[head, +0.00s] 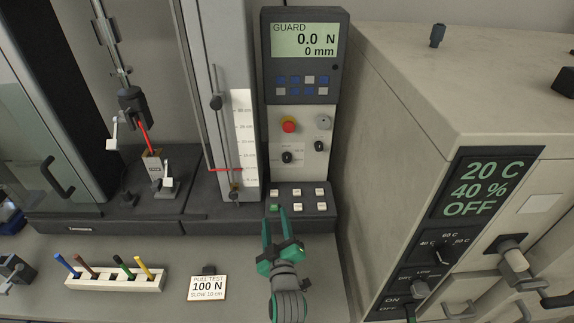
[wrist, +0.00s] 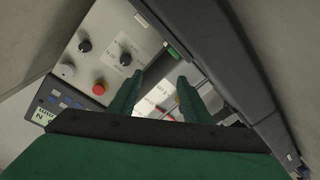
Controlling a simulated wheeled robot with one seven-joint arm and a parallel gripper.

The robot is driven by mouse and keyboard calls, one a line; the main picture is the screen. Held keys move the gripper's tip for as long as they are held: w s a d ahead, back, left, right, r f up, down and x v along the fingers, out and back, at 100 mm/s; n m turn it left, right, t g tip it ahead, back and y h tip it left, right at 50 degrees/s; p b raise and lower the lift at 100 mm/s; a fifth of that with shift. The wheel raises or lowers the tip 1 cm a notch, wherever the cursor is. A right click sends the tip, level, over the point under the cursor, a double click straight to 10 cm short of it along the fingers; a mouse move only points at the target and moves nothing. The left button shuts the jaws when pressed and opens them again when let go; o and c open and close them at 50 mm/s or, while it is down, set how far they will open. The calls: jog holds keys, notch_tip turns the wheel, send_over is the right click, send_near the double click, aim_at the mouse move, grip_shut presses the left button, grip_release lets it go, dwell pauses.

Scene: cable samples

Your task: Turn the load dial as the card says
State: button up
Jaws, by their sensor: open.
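The card (head: 207,287) stands on the bench and reads "PULL TEST 100 N SLOW 10 cm". The likely load dial (head: 287,157) is a black knob on a labelled plate of the grey control panel, below the red button. It also shows in the wrist view (wrist: 125,58), left of my fingers; its exact setting is too small to read. My gripper (head: 275,214) is open and empty, with green fingers, in front of the lower key row and apart from the dial. The fingers also show in the wrist view (wrist: 161,82).
A second black knob (head: 319,145) sits right of the dial. The red button (head: 289,125) is above. The display (head: 305,41) reads GUARD, 0.0 N, 0 mm. A rack of coloured samples (head: 115,278) lies left, and a large cabinet (head: 420,110) closes off the right.

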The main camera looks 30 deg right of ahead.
jog(key=n, duration=0.1)
send_near(287, 160)
jog(key=a+v, duration=0.1)
jog(key=v, duration=0.2)
jog(key=shift+h, duration=0.3)
jog(key=x, duration=1.1)
jog(key=shift+w+d, duration=0.1)
jog(key=shift+d, duration=0.15)
jog(key=c, duration=1)
jog(key=shift+c, duration=0.2)
